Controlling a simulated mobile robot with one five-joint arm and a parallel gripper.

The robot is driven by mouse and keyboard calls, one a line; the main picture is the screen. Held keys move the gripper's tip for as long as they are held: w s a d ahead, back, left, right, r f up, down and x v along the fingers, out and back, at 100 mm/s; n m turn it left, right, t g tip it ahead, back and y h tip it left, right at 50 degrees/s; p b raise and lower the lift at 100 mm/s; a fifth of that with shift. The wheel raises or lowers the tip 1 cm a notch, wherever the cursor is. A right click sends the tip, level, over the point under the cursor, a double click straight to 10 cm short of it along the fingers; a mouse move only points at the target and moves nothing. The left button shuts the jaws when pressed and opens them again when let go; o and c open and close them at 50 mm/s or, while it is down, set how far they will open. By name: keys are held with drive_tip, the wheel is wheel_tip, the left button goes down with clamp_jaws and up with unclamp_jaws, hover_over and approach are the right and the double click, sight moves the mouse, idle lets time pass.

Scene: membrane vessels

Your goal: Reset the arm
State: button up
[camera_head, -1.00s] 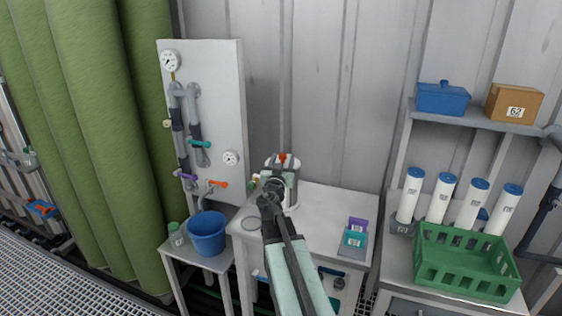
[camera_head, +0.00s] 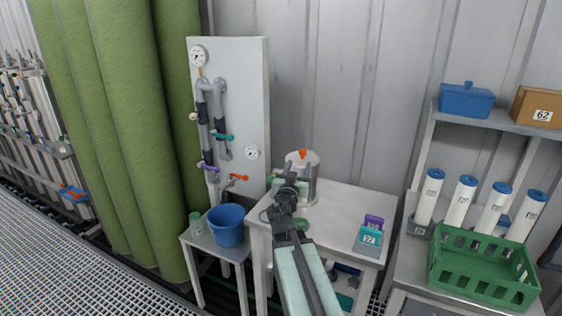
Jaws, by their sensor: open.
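My arm reaches up from the bottom of the view, with pale green panels on its link. My gripper (camera_head: 291,180) is at its far end, over the left part of the white table (camera_head: 345,204). It is seen from behind, so its fingertips are mostly hidden. A white cylindrical vessel (camera_head: 308,168) with an orange knob on top stands just behind and right of the gripper. I cannot tell whether the gripper touches it. I see nothing held.
A blue bucket (camera_head: 228,226) and a green-capped bottle (camera_head: 197,223) stand on a low stand at left. A pipe panel (camera_head: 240,110) rises behind. Teal (camera_head: 368,240) and purple (camera_head: 374,223) boxes sit at the table's right. A green crate (camera_head: 482,268) and white cartridges (camera_head: 429,197) are further right.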

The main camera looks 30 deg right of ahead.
drive_tip(key=w+a+r+t+y+p, duration=0.1)
drive_tip(key=w+a+r+p, duration=0.15)
drive_tip(key=a, duration=0.45)
drive_tip(key=s+a+f+g+y+p, duration=0.2)
drive_tip(key=s+a+f+g+y, duration=0.1)
drive_tip(key=s+a+f+g, duration=0.4)
drive_tip(key=s+a+f+g+y+p, duration=0.3)
drive_tip(key=a+f, duration=0.2)
drive_tip(key=f, duration=0.4)
drive_tip(key=s+a+f+n+g+y, duration=0.5)
drive_tip(key=s+a+n, duration=0.3)
drive_tip(key=s+a, duration=0.2)
drive_tip(key=shift+a+f+y, duration=0.35)
drive_tip(key=shift+a+y, duration=0.05)
drive_tip(key=shift+a, duration=0.35)
